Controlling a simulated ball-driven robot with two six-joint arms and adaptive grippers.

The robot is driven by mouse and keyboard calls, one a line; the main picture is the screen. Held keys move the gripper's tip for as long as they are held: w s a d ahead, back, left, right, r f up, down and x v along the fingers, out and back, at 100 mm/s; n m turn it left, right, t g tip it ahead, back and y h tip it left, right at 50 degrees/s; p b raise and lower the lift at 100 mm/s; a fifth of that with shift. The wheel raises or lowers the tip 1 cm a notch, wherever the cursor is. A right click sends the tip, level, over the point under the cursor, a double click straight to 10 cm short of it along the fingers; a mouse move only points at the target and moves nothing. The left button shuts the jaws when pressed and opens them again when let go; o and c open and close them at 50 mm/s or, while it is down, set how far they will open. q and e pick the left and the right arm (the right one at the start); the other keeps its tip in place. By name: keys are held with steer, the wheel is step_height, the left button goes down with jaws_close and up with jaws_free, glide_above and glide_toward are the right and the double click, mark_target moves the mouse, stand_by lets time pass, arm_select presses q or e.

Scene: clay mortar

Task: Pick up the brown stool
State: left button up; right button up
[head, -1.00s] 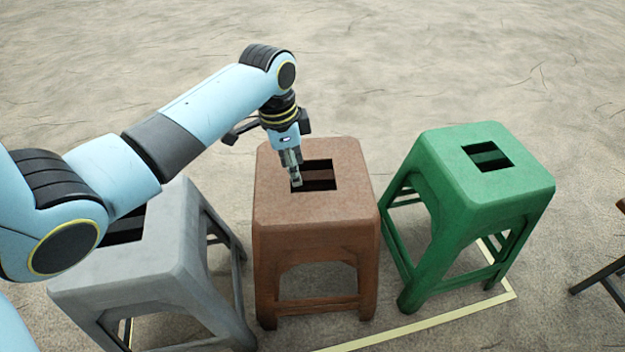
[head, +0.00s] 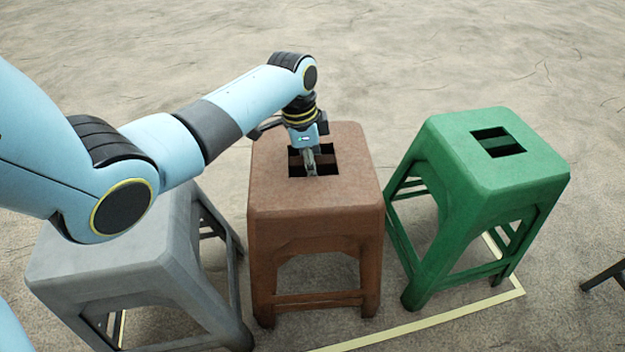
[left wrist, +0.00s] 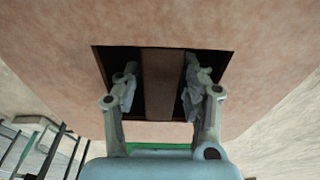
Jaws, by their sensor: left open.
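The brown stool (head: 315,205) stands upright on the floor between the grey and green stools. Its seat has a square opening with a bar across the middle. My left gripper (head: 312,172) points down at this opening. In the left wrist view the seat (left wrist: 160,25) fills most of the picture, and the bar (left wrist: 163,85) lies between the two open fingers of my left gripper (left wrist: 160,90). The fingertips are over or in the dark gaps on either side of the bar. I cannot tell their exact depth. My right gripper is not in view.
A grey stool (head: 120,265) stands close on the left, under my left arm. A green stool (head: 490,165) stands on the right with a gap. A pale yellow line (head: 430,322) marks the floor. The floor behind the stools is clear.

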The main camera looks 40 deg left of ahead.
arm_select(q)
steer(key=shift+f, duration=0.15)
steer(key=shift+w, duration=0.1)
jaws_close()
steer(key=shift+w, duration=0.1)
stand_by(1.1)
